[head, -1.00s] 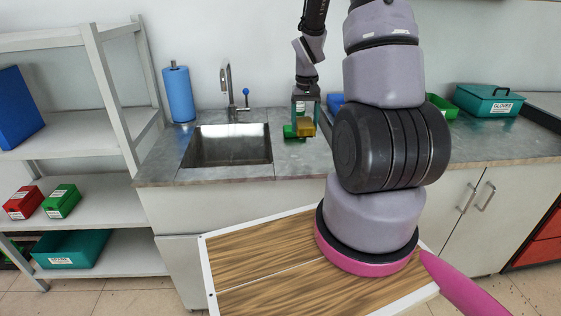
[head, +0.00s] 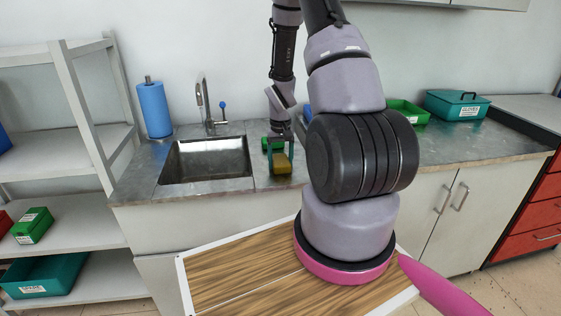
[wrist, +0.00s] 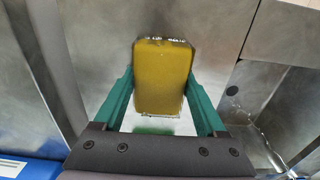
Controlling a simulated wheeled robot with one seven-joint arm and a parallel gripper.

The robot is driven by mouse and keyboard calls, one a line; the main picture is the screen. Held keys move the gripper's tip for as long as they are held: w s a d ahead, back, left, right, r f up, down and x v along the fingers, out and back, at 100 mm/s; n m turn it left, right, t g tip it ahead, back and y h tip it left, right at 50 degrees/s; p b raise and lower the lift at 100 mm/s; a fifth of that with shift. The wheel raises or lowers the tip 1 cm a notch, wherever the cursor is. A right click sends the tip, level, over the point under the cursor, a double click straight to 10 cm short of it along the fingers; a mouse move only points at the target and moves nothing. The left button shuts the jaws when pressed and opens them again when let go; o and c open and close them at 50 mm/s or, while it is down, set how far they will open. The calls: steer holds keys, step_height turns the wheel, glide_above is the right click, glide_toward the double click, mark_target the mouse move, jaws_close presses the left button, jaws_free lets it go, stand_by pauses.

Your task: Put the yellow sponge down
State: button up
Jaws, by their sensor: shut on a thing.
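The yellow sponge (head: 281,165) is held between the teal fingers of my gripper (head: 280,160), over the metal counter just right of the sink. In the wrist view the sponge (wrist: 163,78) sits between the two fingers of my gripper (wrist: 162,92), which press on its sides. I cannot tell whether its underside touches the counter. A green object (head: 266,145) shows just behind and left of the gripper; a bit of green also shows below the sponge in the wrist view.
The sink (head: 205,162) lies to the left, with a faucet (head: 206,105) and a blue paper roll (head: 154,108) behind. My arm hides part of the counter.

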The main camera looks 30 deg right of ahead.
steer(key=shift+f, duration=0.1)
steer(key=o, duration=1.6)
steer(key=shift+c, duration=0.2)
step_height(320, 180, up, 13)
step_height(320, 180, up, 9)
steer(key=t, duration=0.2)
glide_above(280, 159)
steer(key=s+a, duration=0.2)
steer(key=a, duration=0.1)
steer(key=s+a+r+t, duration=0.1)
steer(key=s+a+r, duration=0.2)
steer(key=s+r, duration=0.3)
steer(key=s+a+r+t+y, duration=0.1)
steer(key=s+a+r+t, duration=0.1)
steer(key=s+r, duration=0.4)
steer(key=s+a+r+m+t+y, duration=0.1)
steer(key=s+a+r+t, duration=0.1)
steer(key=s+a+r, duration=0.3)
step_height(280, 159, up, 2)
steer(key=shift+s+r, duration=0.25)
steer(key=shift+s, duration=0.15)
steer(key=shift+a, duration=0.1)
